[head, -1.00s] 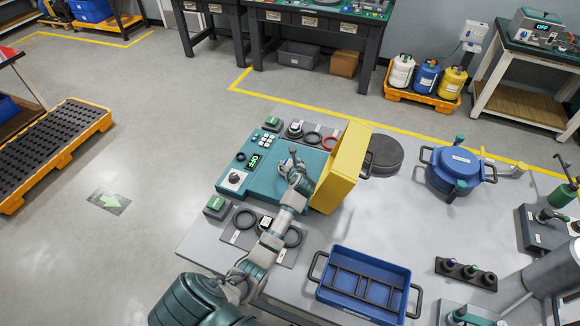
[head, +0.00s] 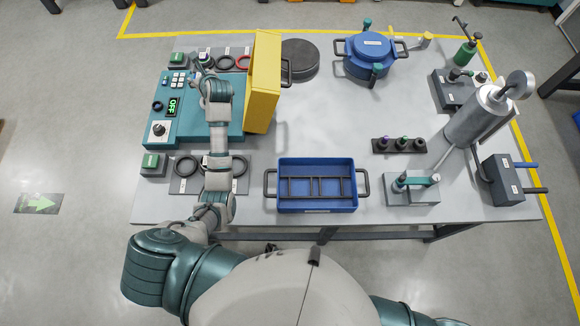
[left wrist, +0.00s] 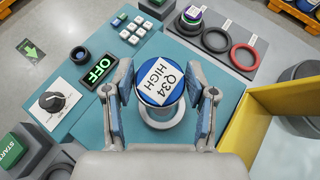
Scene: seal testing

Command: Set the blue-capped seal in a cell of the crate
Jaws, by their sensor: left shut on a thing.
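The blue-capped seal (left wrist: 160,85) is a short white cylinder with a blue top labelled "Q34 HIGH". In the left wrist view it sits between the two fingers of my left gripper (left wrist: 167,88), which is shut on it over the teal test machine (head: 190,118). Whether the seal's base touches the machine is unclear. In the head view my left gripper (head: 203,72) covers most of the seal. The blue crate (head: 317,206), with dark dividers and side handles, stands at the table's front, right of my left arm; its cells look empty. My right gripper is out of view.
A raised yellow lid (head: 262,85) stands directly right of my left gripper, between it and the open table. Dark rings (head: 188,166) lie in front of the machine. A black rack (head: 398,145) and a blue pot (head: 369,58) stand farther right. The middle of the table is clear.

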